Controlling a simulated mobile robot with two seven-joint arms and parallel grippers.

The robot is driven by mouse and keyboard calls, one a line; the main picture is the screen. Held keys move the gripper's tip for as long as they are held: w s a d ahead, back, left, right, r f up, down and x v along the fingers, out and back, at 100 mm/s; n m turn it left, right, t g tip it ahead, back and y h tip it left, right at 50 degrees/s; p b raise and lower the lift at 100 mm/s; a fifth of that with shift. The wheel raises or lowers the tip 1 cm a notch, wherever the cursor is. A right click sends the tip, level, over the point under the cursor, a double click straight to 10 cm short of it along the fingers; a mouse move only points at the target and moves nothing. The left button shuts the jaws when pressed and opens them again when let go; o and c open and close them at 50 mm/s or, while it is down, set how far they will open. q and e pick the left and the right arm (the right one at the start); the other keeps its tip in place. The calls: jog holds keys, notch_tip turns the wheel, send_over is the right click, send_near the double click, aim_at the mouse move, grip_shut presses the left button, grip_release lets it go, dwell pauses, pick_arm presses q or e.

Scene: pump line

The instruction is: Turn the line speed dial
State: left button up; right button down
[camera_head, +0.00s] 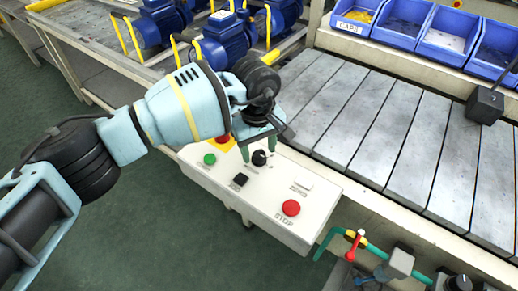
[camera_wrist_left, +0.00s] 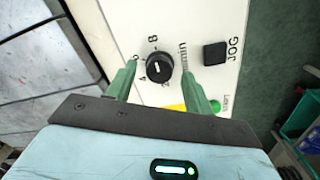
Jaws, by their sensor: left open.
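The line speed dial (camera_head: 259,158) is a round black knob on the white control box (camera_head: 315,222). In the left wrist view the dial (camera_wrist_left: 159,67) has a white pointer mark and printed numbers around it. My left gripper (camera_head: 260,152) is over the box, with its green fingers pointing down at the dial. In the wrist view the open fingers (camera_wrist_left: 158,75) stand on either side of the dial, with a gap on each side. Whether the fingertips touch the panel I cannot tell. My right gripper is not in view.
The box also carries a red STOP button (camera_head: 291,208), a black JOG button (camera_head: 240,180) and a green button (camera_head: 210,159). A slatted conveyor (camera_head: 375,120) runs behind it. Blue bins (camera_head: 448,36) and blue pumps (camera_head: 225,40) stand farther back. Green floor is clear in front.

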pick_arm(q)
jog(key=shift+f, duration=0.45)
jog(key=c, duration=1)
jog(key=shift+o, duration=0.2)
